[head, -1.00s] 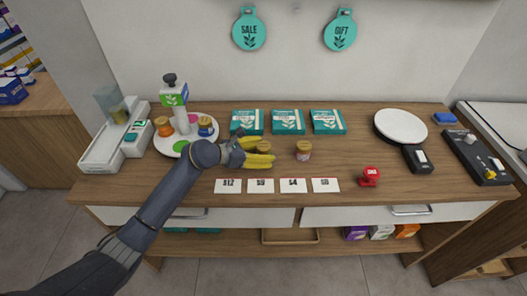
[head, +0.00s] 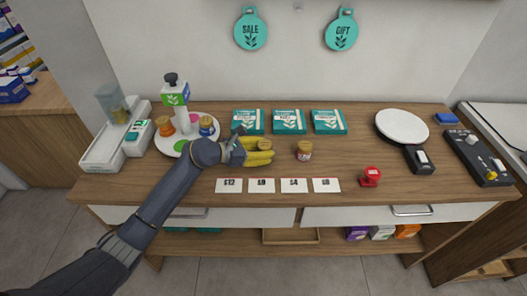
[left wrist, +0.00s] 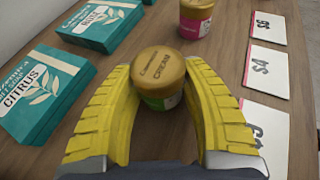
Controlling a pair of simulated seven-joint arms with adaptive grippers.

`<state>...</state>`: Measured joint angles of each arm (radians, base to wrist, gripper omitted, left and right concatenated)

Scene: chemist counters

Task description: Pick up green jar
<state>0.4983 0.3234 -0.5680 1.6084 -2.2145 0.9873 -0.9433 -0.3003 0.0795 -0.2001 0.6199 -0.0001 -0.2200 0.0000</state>
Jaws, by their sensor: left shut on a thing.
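The green jar (left wrist: 160,97) has a gold lid marked CREAM and a green body, and stands upright between my left fingers in the left wrist view. In the head view its gold lid (head: 264,144) shows between the yellow fingers, which hide much of its body. My left gripper (head: 268,151) is shut on the jar from both sides, low over the wooden counter. I cannot tell any gap beneath the jar. My right gripper is not in view.
A pink-labelled jar (head: 304,151) stands to the right. Teal boxes (head: 289,122) lie behind, and white price cards (head: 262,186) lie in front. A round white stand (head: 166,143) with other jars is at left. A red stamp (head: 371,176) stands at front right.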

